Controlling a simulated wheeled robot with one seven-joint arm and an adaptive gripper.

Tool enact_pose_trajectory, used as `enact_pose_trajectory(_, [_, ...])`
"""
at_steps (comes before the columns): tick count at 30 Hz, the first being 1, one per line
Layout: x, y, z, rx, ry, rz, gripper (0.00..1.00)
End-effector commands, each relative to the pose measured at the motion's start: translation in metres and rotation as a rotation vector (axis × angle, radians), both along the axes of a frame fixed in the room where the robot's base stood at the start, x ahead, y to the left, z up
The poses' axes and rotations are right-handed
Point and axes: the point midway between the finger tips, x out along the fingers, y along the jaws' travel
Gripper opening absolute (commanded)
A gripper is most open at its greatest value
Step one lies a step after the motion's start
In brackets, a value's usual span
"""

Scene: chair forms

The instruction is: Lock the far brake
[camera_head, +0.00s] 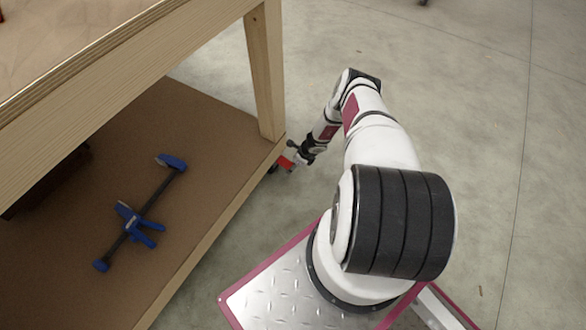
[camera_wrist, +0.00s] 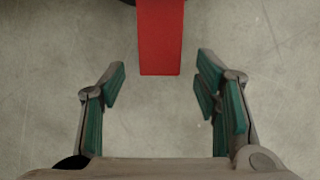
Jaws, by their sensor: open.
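The far brake is a red lever (camera_head: 287,162) low by the far leg of the wooden workbench, at a dark caster. In the wrist view the red lever (camera_wrist: 160,38) comes down from the top edge, between the lines of my two fingers and just beyond their tips. My gripper (camera_wrist: 160,80) is open and empty, with green pads apart on either side. In the head view my gripper (camera_head: 299,158) is small and dark at the end of my arm, close beside the lever. The caster itself is mostly hidden.
The wooden workbench (camera_head: 140,70) stands at the left, with its leg (camera_head: 265,75) beside my arm. A blue and black clamp (camera_head: 147,205) lies on its lower shelf (camera_head: 200,125). The concrete floor (camera_head: 490,120) at the right is clear.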

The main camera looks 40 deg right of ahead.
Motion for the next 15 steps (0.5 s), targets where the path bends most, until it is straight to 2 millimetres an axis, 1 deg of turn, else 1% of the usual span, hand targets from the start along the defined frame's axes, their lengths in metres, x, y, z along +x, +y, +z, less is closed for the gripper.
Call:
enact_pose_trajectory(1, [0.0017,0.0006,-0.0064,-0.001,0.001,0.002,0.57])
enact_pose_trajectory(5, [0.0045,0.0019,-0.012,0.001,0.0,0.001,0.57])
enact_pose_trajectory(15, [0.0054,0.002,-0.0134,0.0,0.0,0.0,0.57])
